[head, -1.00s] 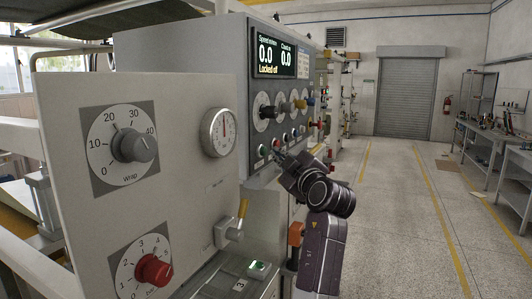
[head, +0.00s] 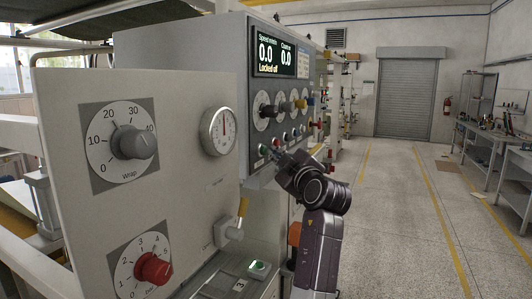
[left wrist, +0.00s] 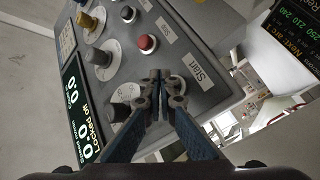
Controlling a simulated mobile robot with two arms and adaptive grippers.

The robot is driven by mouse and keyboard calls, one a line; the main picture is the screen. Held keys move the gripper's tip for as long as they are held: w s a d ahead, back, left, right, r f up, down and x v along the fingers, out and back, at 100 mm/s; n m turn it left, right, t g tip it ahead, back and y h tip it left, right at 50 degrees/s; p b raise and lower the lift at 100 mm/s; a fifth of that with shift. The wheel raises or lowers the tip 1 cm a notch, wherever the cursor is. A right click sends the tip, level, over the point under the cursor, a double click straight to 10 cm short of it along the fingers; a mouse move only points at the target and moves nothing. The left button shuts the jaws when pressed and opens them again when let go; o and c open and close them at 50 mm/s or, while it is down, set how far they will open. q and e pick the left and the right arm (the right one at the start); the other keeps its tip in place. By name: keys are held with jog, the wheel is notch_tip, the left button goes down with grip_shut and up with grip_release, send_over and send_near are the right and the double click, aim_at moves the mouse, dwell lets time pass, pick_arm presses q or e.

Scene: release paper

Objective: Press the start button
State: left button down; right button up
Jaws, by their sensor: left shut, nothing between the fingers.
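The start button is a round button in a pale ring beside a "Start" label (left wrist: 201,68) on the grey control panel (left wrist: 215,30). In the left wrist view my left gripper (left wrist: 161,76) is in front of it and hides much of the button, whose ring shows just right of the fingertips. In the head view a green button (head: 262,149) sits at the near end of the panel's button row, and my left gripper (head: 272,152) is close beside it. The gripper's fingers are together and empty. I cannot tell whether they touch the button. My right gripper is not in view.
A red button (left wrist: 147,43) with its own label sits next to the start button. Several knobs (left wrist: 98,56) and a display (head: 278,52) reading 0.0 are on the panel. A nearer panel has a gauge (head: 218,131) and a red knob (head: 153,268). The floor at right is open.

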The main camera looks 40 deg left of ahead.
pick_arm(q)
jog(key=shift+s+a, duration=0.1)
jog(key=shift+a, duration=0.4)
dwell(0.6)
dwell(0.3)
jog(key=shift+d+b, duration=0.7)
jog(key=shift+d, duration=0.15)
jog(key=d, duration=0.1)
jog(key=w+d+b, duration=0.1)
jog(key=d, duration=0.1)
jog(key=d+b, duration=0.1)
jog(key=d, duration=0.1)
jog(key=shift+w, duration=0.25)
jog(key=shift+a, duration=0.1)
dwell(0.4)
